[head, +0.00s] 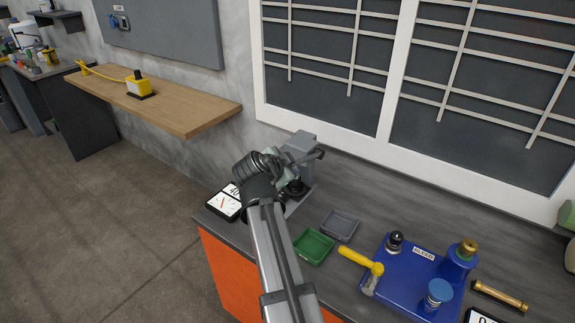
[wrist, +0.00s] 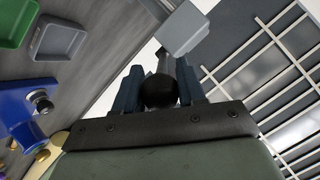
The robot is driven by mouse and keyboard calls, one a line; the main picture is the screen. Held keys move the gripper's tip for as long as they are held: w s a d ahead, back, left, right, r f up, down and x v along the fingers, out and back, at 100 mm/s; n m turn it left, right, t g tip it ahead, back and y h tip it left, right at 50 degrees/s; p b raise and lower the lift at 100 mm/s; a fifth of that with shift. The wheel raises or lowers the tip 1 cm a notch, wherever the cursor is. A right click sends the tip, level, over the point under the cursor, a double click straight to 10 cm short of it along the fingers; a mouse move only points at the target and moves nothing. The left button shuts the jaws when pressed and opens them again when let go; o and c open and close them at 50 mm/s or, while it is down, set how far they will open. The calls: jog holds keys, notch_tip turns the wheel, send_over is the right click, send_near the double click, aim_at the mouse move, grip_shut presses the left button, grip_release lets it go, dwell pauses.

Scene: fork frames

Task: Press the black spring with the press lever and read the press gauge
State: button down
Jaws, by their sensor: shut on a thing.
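The grey press (head: 302,146) stands at the back left of the workbench, partly behind my arm. Its lever (head: 312,156) sticks out near the top. In the wrist view my gripper (wrist: 160,84) is shut on the lever's round black knob (wrist: 158,92), with a blue-grey finger on each side. In the head view my wrist hides the fingers. A small dark round thing (head: 297,187) sits low in the press; I cannot tell whether it is the black spring.
A green tray (head: 314,258) and a grey tray (head: 354,217) lie right of my arm. A second gauge (head: 478,316) is cut off. A wooden shelf (head: 195,120) is on the wall.

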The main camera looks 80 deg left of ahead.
jog(key=c, duration=0.7)
grip_release()
jog(key=shift+w, duration=0.1)
jog(key=v, duration=1.4)
jog(key=shift+f, duration=0.15)
